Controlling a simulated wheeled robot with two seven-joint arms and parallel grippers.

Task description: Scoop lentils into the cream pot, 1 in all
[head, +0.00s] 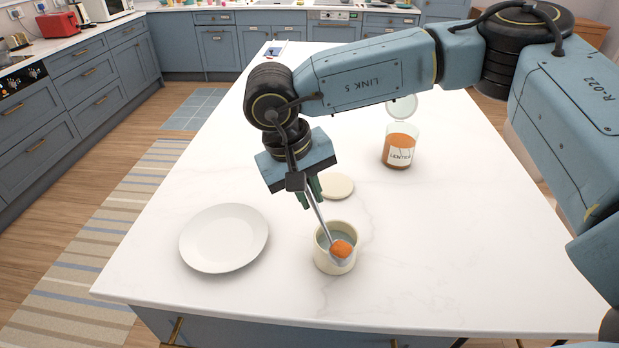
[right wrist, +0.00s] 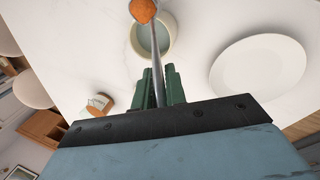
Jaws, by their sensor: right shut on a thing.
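The cream pot (head: 322,262) stands open on the white island near its front edge; it also shows in the right wrist view (right wrist: 169,49). My right gripper (head: 309,200) is shut on the handle of a metal scoop (head: 322,222), above and behind the pot. The scoop's bowl holds a heap of orange lentils (head: 342,248) and appears over the pot's mouth. In the right wrist view the lentils (right wrist: 143,10) show at the scoop's far end, by the pot's rim. The glass lentil jar (head: 399,152) stands open farther back, partly filled. My left gripper is not in view.
A white plate (head: 224,238) lies left of the pot. A round cream lid (head: 337,186) lies behind the pot, close to my right gripper. The island top (head: 470,240) is clear to the right of the pot.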

